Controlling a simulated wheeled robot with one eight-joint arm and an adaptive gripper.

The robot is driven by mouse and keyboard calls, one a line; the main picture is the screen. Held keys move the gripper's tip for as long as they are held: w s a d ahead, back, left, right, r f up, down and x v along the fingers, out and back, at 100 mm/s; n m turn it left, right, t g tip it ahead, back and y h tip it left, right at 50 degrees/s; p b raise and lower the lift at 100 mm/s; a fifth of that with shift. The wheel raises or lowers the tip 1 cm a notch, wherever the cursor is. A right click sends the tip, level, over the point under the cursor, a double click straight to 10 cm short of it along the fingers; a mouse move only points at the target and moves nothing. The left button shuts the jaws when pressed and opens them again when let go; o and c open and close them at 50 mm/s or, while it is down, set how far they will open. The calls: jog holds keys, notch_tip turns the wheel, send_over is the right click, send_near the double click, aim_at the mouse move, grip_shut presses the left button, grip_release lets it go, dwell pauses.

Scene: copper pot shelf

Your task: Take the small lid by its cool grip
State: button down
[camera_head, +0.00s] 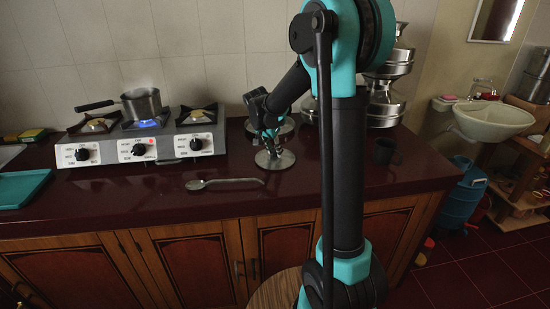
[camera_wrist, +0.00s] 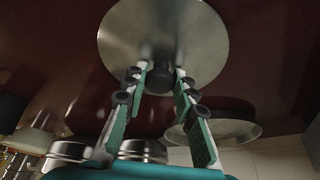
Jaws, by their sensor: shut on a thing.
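The small lid is a round, shiny metal disc (camera_head: 284,161) with a dark knob, low at the counter behind the spoon. It fills the top middle of the wrist view (camera_wrist: 165,25). My gripper (camera_head: 268,142) points down over the lid's middle. In the wrist view its two fingers (camera_wrist: 159,76) are on either side of the black knob (camera_wrist: 158,82), shut on it. I cannot tell whether the lid's rim rests on the counter or is slightly above it. The fingers partly hide the knob.
A three-burner stove (camera_head: 140,145) stands left, with a lit blue flame and a steaming pot (camera_head: 141,104). A spoon (camera_head: 222,183) lies in front. Another metal disc (camera_wrist: 225,130) is behind the lid. A dark mug (camera_head: 384,151) and stacked metal pots (camera_head: 385,103) are right.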

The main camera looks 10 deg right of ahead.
jog(key=shift+r, duration=0.1)
notch_tip(320, 180, up, 25)
dwell(1.2)
